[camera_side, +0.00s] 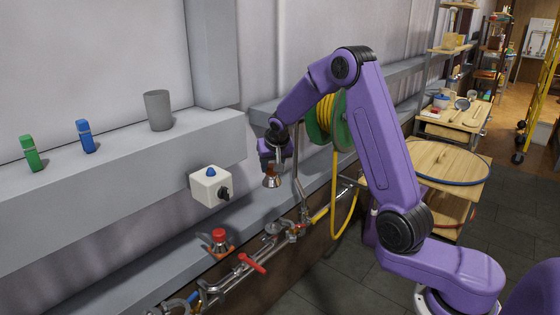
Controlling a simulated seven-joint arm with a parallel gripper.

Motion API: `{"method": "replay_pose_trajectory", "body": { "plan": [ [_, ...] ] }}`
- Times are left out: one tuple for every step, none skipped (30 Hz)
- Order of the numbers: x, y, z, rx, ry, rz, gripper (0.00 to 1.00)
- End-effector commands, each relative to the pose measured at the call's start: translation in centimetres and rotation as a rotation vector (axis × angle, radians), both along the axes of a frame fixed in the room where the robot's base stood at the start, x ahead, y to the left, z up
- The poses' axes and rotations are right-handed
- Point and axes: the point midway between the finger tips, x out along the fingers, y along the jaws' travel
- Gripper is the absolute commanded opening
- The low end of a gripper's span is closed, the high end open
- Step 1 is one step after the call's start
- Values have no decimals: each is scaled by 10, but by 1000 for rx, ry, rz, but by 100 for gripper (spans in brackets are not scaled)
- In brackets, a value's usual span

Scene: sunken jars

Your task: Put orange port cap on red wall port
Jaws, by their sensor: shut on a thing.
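My purple gripper (274,160) points down over the lower ledge, right of a white box. It is shut on a small orange-brown and metallic piece (271,180), which looks like the orange port cap and hangs below the fingers in the air. A red-topped fitting (219,236), which may be the red wall port, stands on the lower ledge, lower left of my gripper. It has a metallic body and an orange base. The held piece is apart from it. The fingertips are small here, and the grip's details are hard to see.
The white box (210,186) with blue button and black knob sits between gripper and upper ledge. Pipes with a red valve handle (251,263) run below. A yellow hose reel (326,118) is behind.

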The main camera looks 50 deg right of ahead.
Motion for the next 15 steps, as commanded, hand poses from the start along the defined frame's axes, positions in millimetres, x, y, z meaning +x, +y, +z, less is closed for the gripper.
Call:
{"method": "replay_pose_trajectory", "body": {
  "plan": [
    [8,-4,-11,0,3,-17,4],
    [12,-7,-17,0,3,-31,4],
    [18,-10,-25,0,2,-44,4],
    [21,-13,-32,0,3,-57,4],
    [25,-15,-38,0,1,-68,4],
    [30,-19,-47,-1,1,-83,4],
    [33,-22,-53,0,1,-95,4],
    [36,-24,-60,-1,1,-106,4],
    [39,-28,-70,0,0,-122,4],
    [42,-31,-77,0,-1,-133,4],
    [44,-33,-84,0,-2,-145,4],
    [46,-37,-94,0,-2,-159,4],
    [48,-39,-102,1,-4,-170,4],
    [50,-42,-109,1,-5,-181,4],
    [51,-44,-119,1,-5,-193,4]
  ]
}}
